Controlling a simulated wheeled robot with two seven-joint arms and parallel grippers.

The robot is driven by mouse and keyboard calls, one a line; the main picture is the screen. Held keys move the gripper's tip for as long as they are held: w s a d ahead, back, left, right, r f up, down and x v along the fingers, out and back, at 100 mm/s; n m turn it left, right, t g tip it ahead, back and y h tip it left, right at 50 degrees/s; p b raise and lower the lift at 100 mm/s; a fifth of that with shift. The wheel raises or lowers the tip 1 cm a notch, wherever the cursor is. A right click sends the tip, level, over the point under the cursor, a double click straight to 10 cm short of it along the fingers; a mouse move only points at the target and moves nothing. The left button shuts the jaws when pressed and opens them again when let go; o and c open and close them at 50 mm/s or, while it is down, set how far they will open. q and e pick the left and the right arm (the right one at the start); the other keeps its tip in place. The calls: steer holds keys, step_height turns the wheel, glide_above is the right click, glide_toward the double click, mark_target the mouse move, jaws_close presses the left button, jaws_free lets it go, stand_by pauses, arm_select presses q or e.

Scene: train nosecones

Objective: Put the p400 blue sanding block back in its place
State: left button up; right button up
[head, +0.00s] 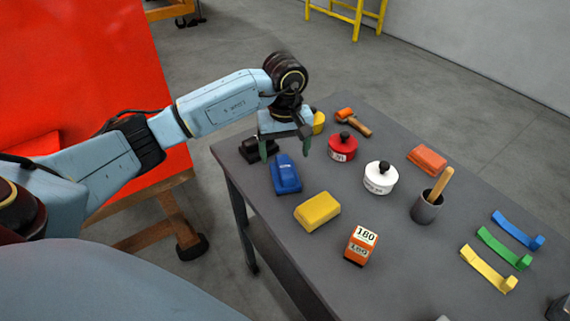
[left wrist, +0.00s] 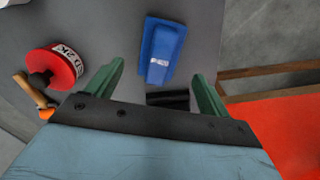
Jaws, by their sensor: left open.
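The blue sanding block (head: 285,174) lies on the grey table near its left edge, with a small white label on it. In the left wrist view the blue block (left wrist: 160,48) lies ahead of the fingertips, between their lines, and is not touched. My left gripper (head: 285,152) is open and empty, with its green fingers pointing down above the table just behind the block. The left wrist view shows both its fingers (left wrist: 158,80) spread wide. A black object (head: 258,149) lies beside the left gripper, partly hidden. My right gripper is not in view.
A red tin (head: 343,147), a white tin (head: 380,178), a yellow block (head: 317,211) and an orange 180 box (head: 361,246) stand nearby on the table. Farther right are a grey cup (head: 427,207), an orange block (head: 427,160) and coloured strips (head: 504,249). A red panel (head: 90,80) stands left.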

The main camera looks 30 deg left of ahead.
mark_target(285, 166)
arm_select(q)
step_height(285, 166, up, 5)
steer(key=shift+r, duration=0.15)
steer(key=shift+d, duration=0.1)
stand_by(1.4)
